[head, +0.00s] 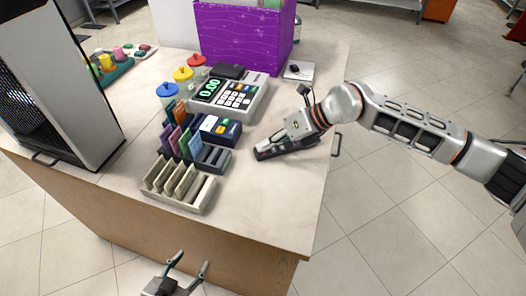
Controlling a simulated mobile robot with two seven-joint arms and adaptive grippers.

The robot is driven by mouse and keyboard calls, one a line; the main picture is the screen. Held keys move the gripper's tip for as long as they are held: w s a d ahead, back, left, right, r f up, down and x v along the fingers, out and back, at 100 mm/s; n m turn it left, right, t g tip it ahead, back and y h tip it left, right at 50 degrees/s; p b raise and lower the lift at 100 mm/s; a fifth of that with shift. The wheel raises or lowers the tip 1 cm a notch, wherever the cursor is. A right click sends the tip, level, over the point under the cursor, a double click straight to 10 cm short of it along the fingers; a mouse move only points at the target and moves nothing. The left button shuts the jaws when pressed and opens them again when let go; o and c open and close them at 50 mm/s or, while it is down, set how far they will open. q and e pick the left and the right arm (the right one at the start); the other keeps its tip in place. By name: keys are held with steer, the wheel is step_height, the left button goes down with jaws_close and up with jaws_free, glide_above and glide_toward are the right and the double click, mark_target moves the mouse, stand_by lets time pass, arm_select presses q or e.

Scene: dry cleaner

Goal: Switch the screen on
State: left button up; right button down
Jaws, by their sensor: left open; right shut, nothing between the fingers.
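A tall black-framed unit with a grey panel (62,85) stands at the left of the counter. It may be the screen, but I cannot tell for sure, and no lit picture shows on it. A cash register (232,97) shows a lit green 0.00 on its small display (209,88). My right gripper (262,153) is shut and empty, low over the counter, right of the dark card holder and apart from it. My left gripper (188,262) is open and empty at the bottom, in front of the counter's front edge.
The counter's front right (270,205) is clear.

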mark_target(266, 153)
steer(key=shift+f, duration=0.25)
stand_by(0.4)
arm_select(q)
steer(key=shift+w+r+p, duration=0.2)
steer(key=shift+r+p, duration=0.1)
steer(key=shift+r, duration=0.2)
steer(key=shift+w+r+p, duration=0.15)
steer(key=shift+r+p, duration=0.15)
steer(key=shift+r, duration=0.15)
arm_select(e)
steer(key=shift+r, duration=0.8)
arm_select(q)
steer(key=shift+t, duration=0.3)
steer(key=shift+w+r+p, duration=0.2)
steer(key=shift+r+p, duration=0.35)
steer(key=shift+r, duration=0.2)
steer(key=shift+w+r+p, duration=0.15)
steer(key=shift+r+p, duration=0.45)
steer(key=shift+r, duration=0.15)
steer(key=shift+w+r+p, duration=0.2)
steer(key=shift+r+p, duration=0.35)
steer(key=shift+r, duration=0.2)
arm_select(e)
steer(key=shift+r, duration=2.55)
steer(key=shift+f, duration=0.1)
